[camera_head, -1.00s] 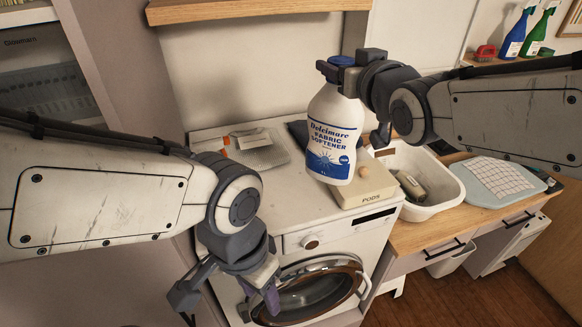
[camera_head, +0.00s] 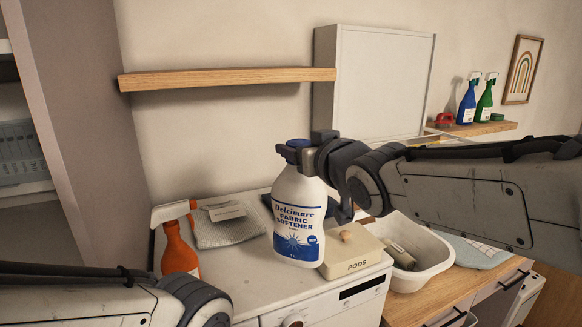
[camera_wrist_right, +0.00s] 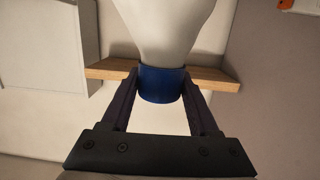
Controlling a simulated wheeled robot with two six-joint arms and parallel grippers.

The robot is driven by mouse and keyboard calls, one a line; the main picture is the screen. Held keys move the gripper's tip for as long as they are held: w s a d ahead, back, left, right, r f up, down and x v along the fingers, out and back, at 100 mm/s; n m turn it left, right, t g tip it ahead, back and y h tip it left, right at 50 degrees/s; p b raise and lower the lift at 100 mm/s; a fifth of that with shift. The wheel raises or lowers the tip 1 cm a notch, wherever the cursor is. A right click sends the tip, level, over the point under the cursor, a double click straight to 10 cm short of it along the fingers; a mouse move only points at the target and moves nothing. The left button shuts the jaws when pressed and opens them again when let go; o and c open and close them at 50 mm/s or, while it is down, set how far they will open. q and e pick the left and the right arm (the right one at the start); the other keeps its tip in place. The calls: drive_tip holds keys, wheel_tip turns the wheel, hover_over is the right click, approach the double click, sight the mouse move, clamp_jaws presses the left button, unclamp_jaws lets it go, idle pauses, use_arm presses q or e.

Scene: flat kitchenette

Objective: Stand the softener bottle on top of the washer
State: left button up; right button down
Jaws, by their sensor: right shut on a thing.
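The softener bottle (camera_head: 298,222) is white with a blue cap and a blue "Fabric Softener" label. My right gripper (camera_head: 297,150) is shut on its blue cap, and the bottle hangs about upright in front of the washer top. In the right wrist view the two fingers (camera_wrist_right: 161,88) clasp the blue cap (camera_wrist_right: 161,84). The washer (camera_head: 240,274) has a white top. I cannot tell whether the bottle's base touches it. My left arm shows at the lower left, but its gripper is out of the frame.
An orange spray bottle (camera_head: 177,249) and a grey mesh item (camera_head: 228,230) are on the washer's left part. A pods box (camera_head: 352,252) sits at its right, beside a white basin (camera_head: 431,262). A wooden shelf (camera_head: 225,78) crosses the wall above.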

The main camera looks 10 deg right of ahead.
drive_tip(key=shift+a+f+b, duration=0.3)
drive_tip(key=shift+a+b, duration=0.1)
drive_tip(key=shift+b, duration=0.2)
drive_tip(key=shift+w+a+r+p, duration=0.25)
drive_tip(key=shift+a+r+p, duration=0.05)
drive_tip(key=shift+p, duration=0.45)
drive_tip(key=shift+w+a+f, duration=0.1)
drive_tip(key=shift+a+f, duration=0.1)
drive_tip(key=shift+a, duration=0.25)
drive_tip(key=shift+w+a+f+p, duration=0.25)
drive_tip(key=shift+f+p, duration=0.1)
drive_tip(key=shift+p, duration=0.1)
drive_tip(key=shift+w+a+f+p, duration=0.1)
drive_tip(key=shift+a+f+p, duration=0.05)
drive_tip(key=shift+a+p, duration=0.2)
use_arm(q)
wheel_tip(320, 180, up, 4)
drive_tip(key=p, duration=0.3)
use_arm(e)
drive_tip(key=w+a+f, duration=0.1)
drive_tip(key=a+f, duration=0.2)
drive_tip(key=f, duration=0.3)
drive_tip(key=shift+w+a+f, duration=0.25)
drive_tip(key=shift+w+f, duration=0.05)
drive_tip(key=shift+w, duration=0.05)
use_arm(q)
drive_tip(key=shift+f, duration=0.1)
